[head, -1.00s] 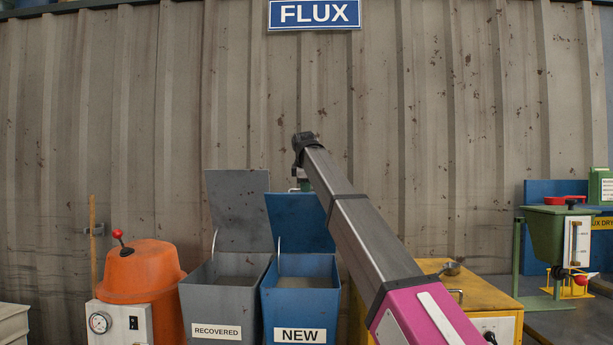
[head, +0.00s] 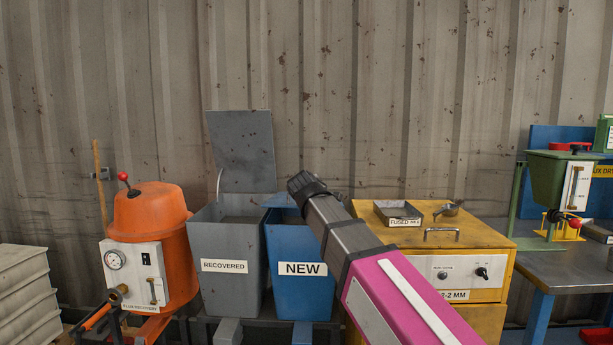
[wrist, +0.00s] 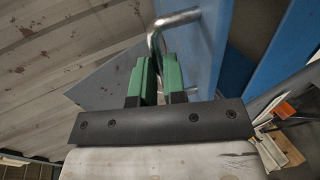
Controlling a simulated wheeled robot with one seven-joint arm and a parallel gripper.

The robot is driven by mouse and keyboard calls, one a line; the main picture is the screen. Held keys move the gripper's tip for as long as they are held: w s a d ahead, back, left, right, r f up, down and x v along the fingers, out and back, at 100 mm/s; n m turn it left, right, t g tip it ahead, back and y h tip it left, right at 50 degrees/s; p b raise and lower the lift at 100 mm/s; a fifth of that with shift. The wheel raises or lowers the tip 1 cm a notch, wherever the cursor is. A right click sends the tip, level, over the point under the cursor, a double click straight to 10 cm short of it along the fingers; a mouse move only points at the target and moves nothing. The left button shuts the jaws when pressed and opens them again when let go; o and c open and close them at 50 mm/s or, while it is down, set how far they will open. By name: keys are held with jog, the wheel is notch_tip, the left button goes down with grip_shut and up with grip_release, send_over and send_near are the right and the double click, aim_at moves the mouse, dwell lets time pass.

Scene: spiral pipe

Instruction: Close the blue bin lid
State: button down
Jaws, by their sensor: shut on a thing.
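The blue bin (head: 300,249), labelled NEW, stands beside the grey bin. Its blue lid (head: 283,201) shows only as a low strip left of my arm; the arm hides the rest, and I cannot tell its exact angle from the head view. In the wrist view the lid is a blue panel (wrist: 207,45) with a bent metal handle (wrist: 172,22). My gripper (wrist: 158,62) has green fingers and is shut on that handle. The gripper is hidden behind my arm in the head view.
The grey RECOVERED bin (head: 229,285) on the left has its grey lid (head: 243,150) standing up. An orange vessel (head: 152,215) stands farther left. A yellow cabinet (head: 430,237) with a tray (head: 398,213) on top is close on the right. A corrugated wall is behind.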

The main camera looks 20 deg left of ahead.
jog(key=f, duration=0.3)
jog(key=s+f, duration=0.1)
jog(key=f, duration=0.1)
jog(key=shift+d+f, duration=0.15)
jog(key=shift+f, duration=0.05)
jog(key=shift+s+d+f, duration=0.1)
jog(key=shift+s+f, duration=0.05)
jog(key=shift+f, duration=0.45)
jog(key=c, duration=1.2)
grip_release()
jog(key=shift+f, duration=0.1)
jog(key=v, duration=1)
jog(key=shift+s, duration=0.4)
